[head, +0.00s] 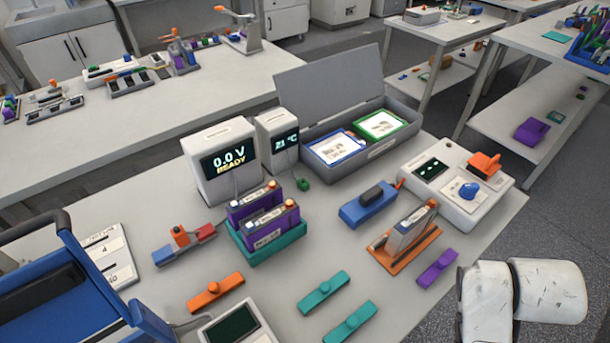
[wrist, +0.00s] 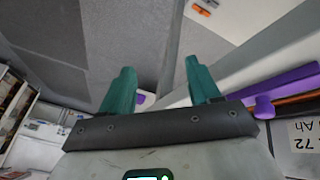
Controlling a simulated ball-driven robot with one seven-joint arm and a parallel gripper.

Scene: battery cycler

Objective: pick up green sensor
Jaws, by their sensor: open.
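The green sensor (head: 304,183) is a small green piece lying on the table in the head view. It is just in front of the small grey display reading 21 °C (head: 279,138), and a thin cable runs down toward it. My gripper (wrist: 160,87) shows in the wrist view with its two teal fingers apart and nothing between them. The sensor does not show in the wrist view. The gripper's fingers do not show in the head view, so its distance from the sensor cannot be told.
Left of the sensor is a teal tray (head: 268,252) with purple-cased batteries. Behind it stands an open grey box (head: 346,118). A blue block (head: 367,208) lies right. A purple piece (wrist: 287,80) is beside the right finger in the wrist view. Bare table lies in front of the sensor.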

